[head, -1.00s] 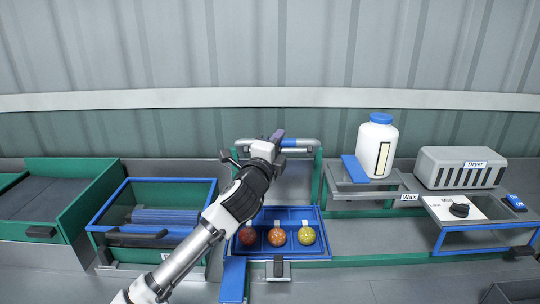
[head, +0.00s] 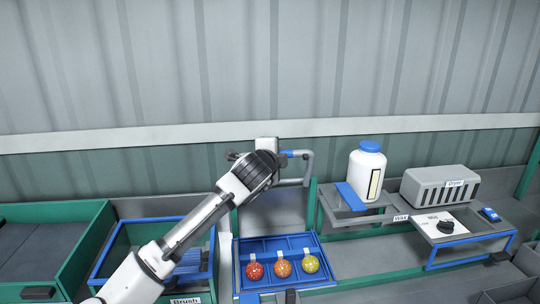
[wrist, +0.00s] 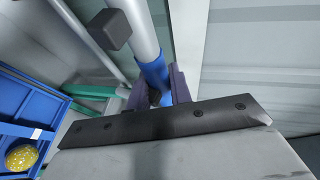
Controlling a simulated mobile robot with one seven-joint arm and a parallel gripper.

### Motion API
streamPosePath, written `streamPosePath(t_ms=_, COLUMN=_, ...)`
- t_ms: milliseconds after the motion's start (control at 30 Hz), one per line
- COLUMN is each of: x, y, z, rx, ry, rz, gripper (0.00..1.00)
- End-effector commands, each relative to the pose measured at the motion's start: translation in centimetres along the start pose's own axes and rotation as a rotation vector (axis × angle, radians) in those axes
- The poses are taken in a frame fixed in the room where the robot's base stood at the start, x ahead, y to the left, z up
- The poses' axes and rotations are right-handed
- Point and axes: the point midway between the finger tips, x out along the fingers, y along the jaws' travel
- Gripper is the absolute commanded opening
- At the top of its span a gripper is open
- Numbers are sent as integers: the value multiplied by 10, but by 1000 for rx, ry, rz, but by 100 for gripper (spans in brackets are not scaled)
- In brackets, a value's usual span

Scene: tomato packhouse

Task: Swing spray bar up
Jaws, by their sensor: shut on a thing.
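The spray bar (head: 308,168) is a grey bent tube with a blue grip section (head: 289,153). It stands above the green frame over the blue tray, its right end bending down to the frame's post. My gripper (wrist: 157,88) is shut around the blue section, with a dark finger on each side of it. In the head view my wrist hides the bar's left part. In the wrist view the grey tube (wrist: 136,32) runs up from the blue section, with a dark block (wrist: 110,28) beside it.
The blue tray (head: 290,287) below holds a red, an orange and a yellow tomato. A white bottle (head: 367,174) stands to the right on the wax shelf. Beyond it are a grey dryer (head: 436,188) and a dial panel (head: 440,224). The corrugated wall (head: 300,60) is close behind.

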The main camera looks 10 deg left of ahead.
Motion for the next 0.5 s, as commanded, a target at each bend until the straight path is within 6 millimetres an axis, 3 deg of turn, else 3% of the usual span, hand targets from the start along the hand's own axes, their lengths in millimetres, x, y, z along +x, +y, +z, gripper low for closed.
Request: streamPosePath(t_ms=500, x=9, y=-8, z=1, rx=-32, ry=-3, rz=74, gripper=0)
